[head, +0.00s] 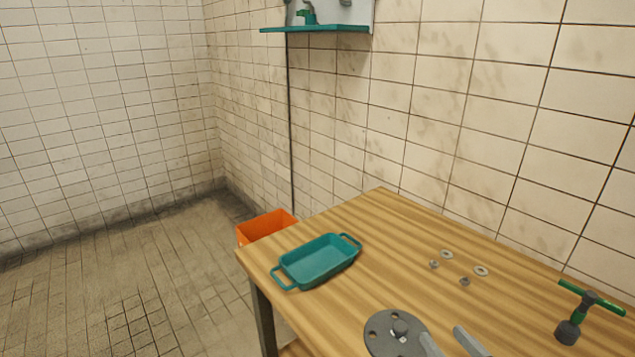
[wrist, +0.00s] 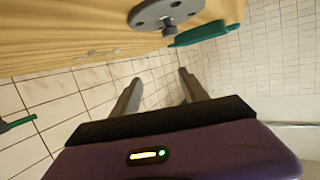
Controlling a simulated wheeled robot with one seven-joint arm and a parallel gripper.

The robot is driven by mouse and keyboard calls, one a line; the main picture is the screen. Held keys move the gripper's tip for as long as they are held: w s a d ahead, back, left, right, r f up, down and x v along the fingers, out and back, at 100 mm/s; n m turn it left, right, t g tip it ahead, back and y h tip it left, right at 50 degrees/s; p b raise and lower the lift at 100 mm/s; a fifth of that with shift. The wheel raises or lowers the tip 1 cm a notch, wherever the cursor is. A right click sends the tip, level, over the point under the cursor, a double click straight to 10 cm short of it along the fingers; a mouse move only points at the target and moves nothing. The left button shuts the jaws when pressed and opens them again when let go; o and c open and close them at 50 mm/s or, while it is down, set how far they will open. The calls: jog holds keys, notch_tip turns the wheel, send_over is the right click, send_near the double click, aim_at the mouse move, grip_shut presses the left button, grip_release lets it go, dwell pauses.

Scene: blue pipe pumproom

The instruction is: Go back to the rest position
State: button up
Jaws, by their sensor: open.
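My gripper (head: 452,338) shows at the bottom edge of the head view, its two grey fingers spread apart with nothing between them. In the wrist view the gripper (wrist: 158,80) is also open and empty. A round grey flange (head: 378,336) with holes and a bolt (head: 400,327) at its middle lies on the wooden table (head: 400,220); the fingers overlap its right side in the head view. In the wrist view the flange (wrist: 148,17) is at the top, apart from the fingertips.
A teal tray (head: 320,262) sits empty at the table's left end. Small washers and nuts (head: 464,281) lie near the wall side. A green T-handled tool (head: 590,296) stands at right. An orange bin (head: 265,226) is beyond the table. A teal shelf (head: 315,29) hangs above.

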jog(key=s+a+f+h, duration=0.1)
jog(key=s+a, duration=0.1)
jog(key=s, duration=1.5)
jog(key=s+a+f+m, duration=0.1)
jog(key=s+a, duration=0.1)
jog(key=s, duration=1.5)
jog(key=shift+a+h, duration=0.35)
jog(key=shift+h, duration=0.05)
jog(key=shift+s, duration=0.1)
